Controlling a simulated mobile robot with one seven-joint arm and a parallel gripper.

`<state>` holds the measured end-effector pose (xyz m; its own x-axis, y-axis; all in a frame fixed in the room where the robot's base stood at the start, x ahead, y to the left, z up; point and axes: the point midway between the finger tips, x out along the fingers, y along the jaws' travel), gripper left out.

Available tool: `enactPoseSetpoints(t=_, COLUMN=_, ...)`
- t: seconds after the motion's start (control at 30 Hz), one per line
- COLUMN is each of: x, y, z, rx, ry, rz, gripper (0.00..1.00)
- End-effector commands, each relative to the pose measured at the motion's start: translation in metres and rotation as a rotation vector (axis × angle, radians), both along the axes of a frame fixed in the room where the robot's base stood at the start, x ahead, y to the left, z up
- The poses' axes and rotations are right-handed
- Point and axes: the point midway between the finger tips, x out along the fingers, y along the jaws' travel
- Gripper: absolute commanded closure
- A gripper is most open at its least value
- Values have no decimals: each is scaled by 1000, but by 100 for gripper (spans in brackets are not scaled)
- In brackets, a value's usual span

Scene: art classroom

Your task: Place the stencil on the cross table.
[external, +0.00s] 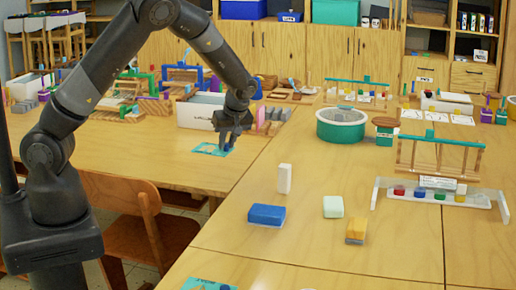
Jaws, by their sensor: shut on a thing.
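The stencil (207,149) is a thin, flat teal piece with lighter markings, at the right part of the left table. My gripper (226,146) points down at its right side and is shut on it. The fingertips are small and dark, so the exact grip is hard to see. The stencil lies flat at or just above the wood; I cannot tell whether it touches. The left table (165,165) adjoins a long table (330,258) on the right; I cannot tell for certain which is the cross table.
A white bin (196,112) stands just behind my gripper. A round teal tub (341,127) is to the right. A blue block (266,215) and white block (284,178) stand nearer. Another teal piece (200,284) lies at the bottom edge. A chair (135,225) is in front.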

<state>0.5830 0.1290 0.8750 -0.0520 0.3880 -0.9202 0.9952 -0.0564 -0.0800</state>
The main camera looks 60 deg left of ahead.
Motion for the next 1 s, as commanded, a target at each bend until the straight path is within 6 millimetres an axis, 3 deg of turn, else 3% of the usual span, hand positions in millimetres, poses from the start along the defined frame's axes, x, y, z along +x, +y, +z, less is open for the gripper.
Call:
enactPoseSetpoints(t=0.1, x=-20, y=12, z=7, rx=0, ry=-1, rz=213, gripper=100)
enactPoseSetpoints(t=0.23, x=-35, y=20, z=13, rx=0, ry=-1, rz=371, gripper=100)
enactPoseSetpoints(t=0.57, x=-43, y=29, z=12, rx=1, ry=-2, rz=459, gripper=100)
enactPoseSetpoints(t=1.0, x=-36, y=117, z=-41, rx=0, ry=-1, rz=457, gripper=100)
